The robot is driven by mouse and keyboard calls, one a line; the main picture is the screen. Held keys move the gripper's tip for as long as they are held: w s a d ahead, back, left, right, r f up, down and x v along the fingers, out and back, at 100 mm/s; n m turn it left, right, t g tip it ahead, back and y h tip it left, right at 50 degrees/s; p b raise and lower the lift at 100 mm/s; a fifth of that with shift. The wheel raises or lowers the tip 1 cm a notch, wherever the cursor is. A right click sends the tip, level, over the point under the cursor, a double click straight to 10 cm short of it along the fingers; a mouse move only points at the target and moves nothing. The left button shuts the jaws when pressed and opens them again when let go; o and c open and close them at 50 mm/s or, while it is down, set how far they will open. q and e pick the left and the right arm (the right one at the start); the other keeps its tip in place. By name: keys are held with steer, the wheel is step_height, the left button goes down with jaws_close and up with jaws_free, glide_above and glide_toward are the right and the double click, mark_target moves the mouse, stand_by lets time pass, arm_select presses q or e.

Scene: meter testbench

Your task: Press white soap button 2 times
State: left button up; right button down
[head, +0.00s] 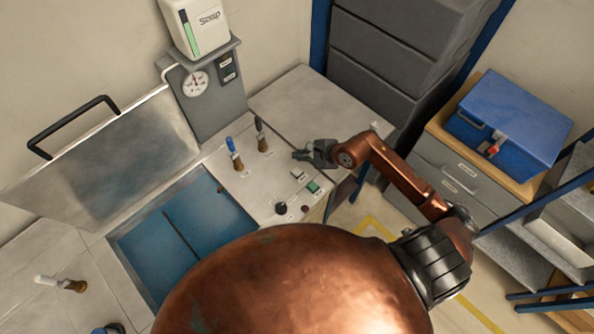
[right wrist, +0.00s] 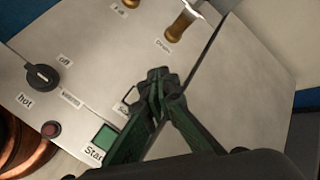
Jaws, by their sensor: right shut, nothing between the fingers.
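The white soap button (head: 297,174) is a small pale button on the light control panel (head: 262,185) in the head view, beside the green start button (head: 313,187). My right gripper (head: 303,155) is shut and empty, just beyond the white button in that picture. I cannot tell whether the fingertips touch the panel. My left gripper is not in view.
A black knob (head: 281,207) and a red lamp (head: 305,208) are near the buttons. Two levers (head: 236,158) (head: 263,142) stand behind. A white Soap box (head: 196,27) is above the gauge (head: 195,84). An open lid (head: 105,165) stands over the blue basin (head: 180,240).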

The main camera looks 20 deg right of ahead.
steer(key=shift+f, duration=0.1)
steer(key=b, duration=0.5)
glide_above(298, 172)
step_height(298, 172, down, 7)
steer(key=shift+s+d+f, duration=0.1)
steer(key=shift+f, duration=0.1)
steer(key=shift+f+b, duration=0.5)
steer(key=shift+f, duration=0.15)
stand_by(0.8)
steer(key=shift+f+b, duration=0.35)
steer(key=shift+b, duration=0.05)
steer(key=shift+f+b, duration=0.4)
steer(key=shift+f, duration=0.05)
stand_by(0.6)
stand_by(0.3)
steer(key=shift+r+p, duration=0.5)
steer(key=shift+r, duration=0.3)
